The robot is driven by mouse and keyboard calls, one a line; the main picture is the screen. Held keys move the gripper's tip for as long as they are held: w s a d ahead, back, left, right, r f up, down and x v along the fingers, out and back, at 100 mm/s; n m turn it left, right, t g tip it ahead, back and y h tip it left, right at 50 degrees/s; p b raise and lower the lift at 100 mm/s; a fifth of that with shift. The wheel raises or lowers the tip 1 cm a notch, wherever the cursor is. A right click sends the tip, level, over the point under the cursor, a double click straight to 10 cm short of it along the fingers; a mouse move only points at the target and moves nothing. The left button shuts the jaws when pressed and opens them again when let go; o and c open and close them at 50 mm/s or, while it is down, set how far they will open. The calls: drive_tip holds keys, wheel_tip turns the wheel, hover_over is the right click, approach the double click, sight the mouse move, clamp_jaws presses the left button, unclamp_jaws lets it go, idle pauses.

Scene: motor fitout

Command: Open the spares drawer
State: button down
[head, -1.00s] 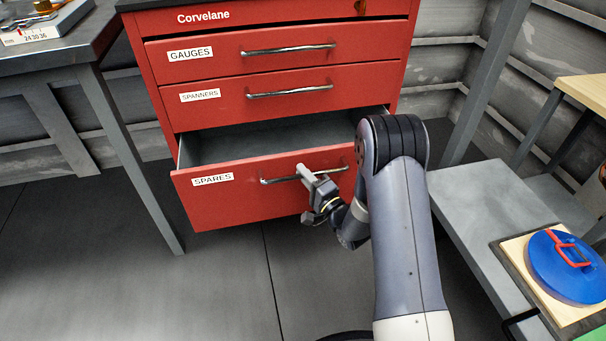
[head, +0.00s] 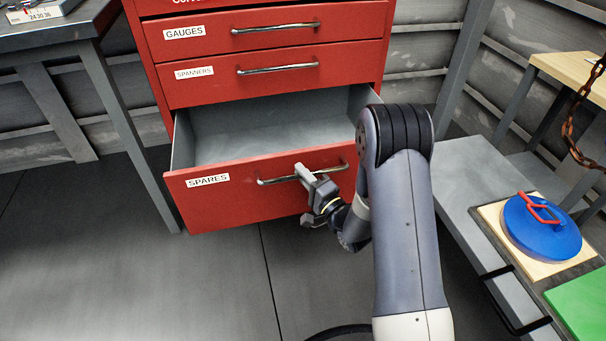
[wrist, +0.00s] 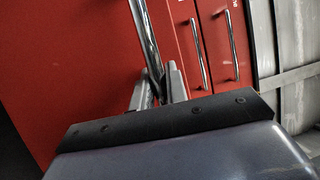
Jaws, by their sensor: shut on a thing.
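The spares drawer (head: 230,205) is the lowest drawer of the red cabinet (head: 150,70), with a white SPARES label. It stands well out from the cabinet, and its grey inside (head: 260,130) shows bare where I can see it. In the wrist view the two fingers (wrist: 160,88) sit on either side of the handle bar (wrist: 145,35).
The gauges drawer (head: 215,35) and spanners drawer (head: 210,75) above are shut. A grey workbench (head: 60,40) stands at left. At right, a grey bench (head: 450,190) has a blue round lid with a red handle (head: 540,225) and a green panel (head: 585,300). A rusty chain (head: 580,125) hangs there.

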drive_tip(key=c, duration=1.4)
unclamp_jaws()
drive_tip(key=shift+d, duration=0.1)
drive_tip(key=p+v, duration=0.1)
drive_tip(key=v, duration=0.9)
drive_tip(key=shift+s+d+p, duration=0.15)
drive_tip(key=shift+s+p, duration=0.1)
drive_tip(key=shift+p, duration=0.15)
drive_tip(key=shift+f, duration=0.1)
drive_tip(key=b+x, duration=0.1)
drive_tip(key=x, duration=0.9)
drive_tip(key=shift+w+a+b, duration=0.15)
drive_tip(key=shift+a+b, duration=0.05)
drive_tip(key=shift+b, duration=0.2)
drive_tip(key=shift+w+a, duration=0.15)
drive_tip(key=shift+w, duration=0.3)
